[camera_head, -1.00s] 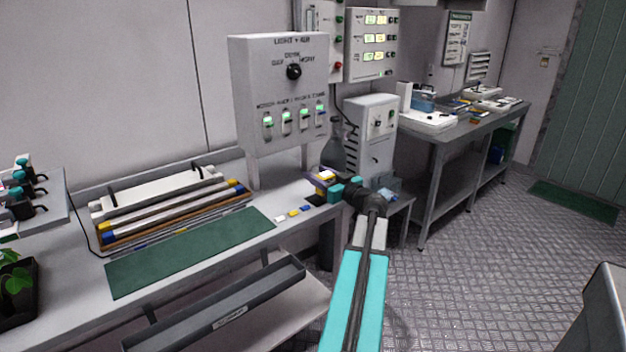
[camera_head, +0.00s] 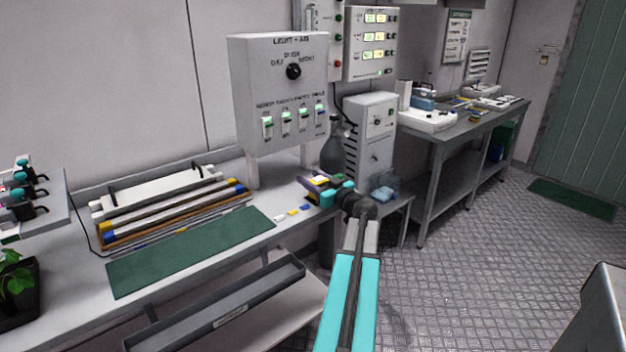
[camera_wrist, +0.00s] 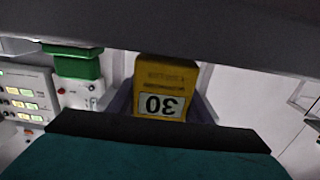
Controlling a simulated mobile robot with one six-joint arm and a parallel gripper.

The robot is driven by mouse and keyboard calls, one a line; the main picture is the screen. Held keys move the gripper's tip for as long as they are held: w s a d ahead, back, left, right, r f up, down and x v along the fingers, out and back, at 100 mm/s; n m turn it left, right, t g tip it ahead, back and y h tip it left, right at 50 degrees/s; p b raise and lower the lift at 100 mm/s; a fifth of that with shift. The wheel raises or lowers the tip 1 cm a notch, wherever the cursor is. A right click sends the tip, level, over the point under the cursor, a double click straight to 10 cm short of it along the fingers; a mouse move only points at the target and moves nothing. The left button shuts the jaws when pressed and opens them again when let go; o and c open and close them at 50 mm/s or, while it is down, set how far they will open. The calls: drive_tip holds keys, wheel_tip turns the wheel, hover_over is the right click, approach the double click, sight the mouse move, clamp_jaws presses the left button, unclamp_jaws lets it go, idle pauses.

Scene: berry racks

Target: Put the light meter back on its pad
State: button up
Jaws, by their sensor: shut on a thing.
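The light meter (camera_wrist: 160,87) is a yellow box with a white display that reads 30, upside down in the wrist view. In the head view it is a small yellow and white block (camera_head: 318,183) at the right end of the near bench. My gripper (camera_head: 322,190) is shut on it, and dark jaws cross the wrist view above and below it. A purple-grey piece (camera_wrist: 120,101) shows behind the meter on both sides. I cannot make out the pad clearly; the gripper and meter cover that bench corner.
A grey light panel (camera_head: 280,90) stands over the bench, with a dark bottle (camera_head: 333,155) beside it. Small coloured tabs (camera_head: 293,212) and a green mat (camera_head: 190,250) lie left of my gripper. Lamp bars (camera_head: 170,205) are stacked behind the mat.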

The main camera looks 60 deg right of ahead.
drive_tip(key=shift+f, duration=0.3)
drive_tip(key=shift+f+b, duration=0.15)
drive_tip(key=shift+b, duration=0.15)
drive_tip(key=o, duration=1.3)
drive_tip(key=shift+c, duration=0.2)
drive_tip(key=shift+p, duration=0.3)
drive_tip(key=b+v, duration=0.2)
drive_tip(key=v, duration=1)
drive_tip(key=shift+w, duration=0.1)
